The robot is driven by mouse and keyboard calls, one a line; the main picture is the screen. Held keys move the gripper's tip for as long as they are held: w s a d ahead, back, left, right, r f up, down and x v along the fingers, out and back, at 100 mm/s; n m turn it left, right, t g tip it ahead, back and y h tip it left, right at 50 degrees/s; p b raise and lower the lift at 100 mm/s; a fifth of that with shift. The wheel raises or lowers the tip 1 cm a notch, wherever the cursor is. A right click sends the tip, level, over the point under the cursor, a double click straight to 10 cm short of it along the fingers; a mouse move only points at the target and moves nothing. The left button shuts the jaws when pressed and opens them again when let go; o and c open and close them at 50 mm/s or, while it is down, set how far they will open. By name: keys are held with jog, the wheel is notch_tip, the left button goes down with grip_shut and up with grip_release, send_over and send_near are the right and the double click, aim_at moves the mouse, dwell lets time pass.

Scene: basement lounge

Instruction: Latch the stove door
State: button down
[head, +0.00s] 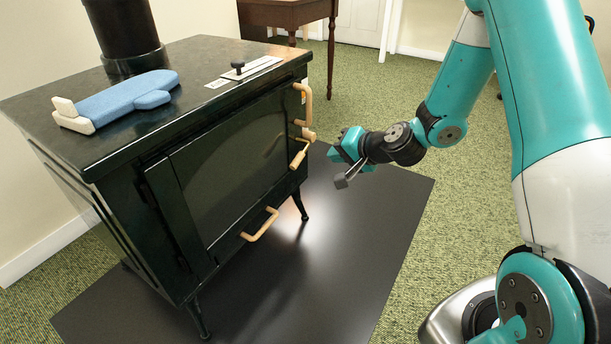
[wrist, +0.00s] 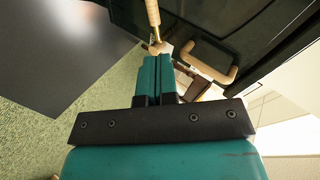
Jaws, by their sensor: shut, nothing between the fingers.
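The black stove (head: 130,190) stands on a dark floor mat, and its glass-fronted door (head: 235,165) looks nearly flush with the stove front; I cannot tell if a small gap is left. A wooden pull handle (head: 308,104) is at the door's right edge. Just below it is the wooden latch handle (head: 299,154), slanting down and left from its pivot. My gripper (head: 343,149) is shut and empty, a little right of the latch handle. In the wrist view the shut fingertips (wrist: 160,65) point close to the latch handle (wrist: 153,14); whether they touch is unclear. The pull handle (wrist: 212,64) shows beside them.
A blue oven mitt (head: 125,98) and a sliding damper control (head: 244,71) are on the stove top. A lower wooden handle (head: 262,225) juts out below the door. A wooden table (head: 290,14) stands behind. The dark mat (head: 345,230) is clear in front.

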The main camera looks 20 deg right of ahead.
aim_at(299, 160)
jog(key=shift+w+d+f+m, duration=0.1)
jog(key=shift+d+f+m, duration=0.2)
jog(key=shift+d+f, duration=0.25)
jog(key=shift+a+f, duration=0.15)
jog(key=shift+a, duration=0.05)
jog(key=b+x, duration=0.2)
jog(key=x, duration=0.4)
jog(key=b+x, duration=0.3)
jog(key=x, duration=0.3)
jog(key=shift+w+d+f, duration=0.1)
jog(key=shift+w+f, duration=0.15)
jog(key=shift+w, duration=0.1)
jog(key=shift+w+a+f, duration=0.15)
jog(key=shift+w+a, duration=0.05)
jog(key=shift+w, duration=0.3)
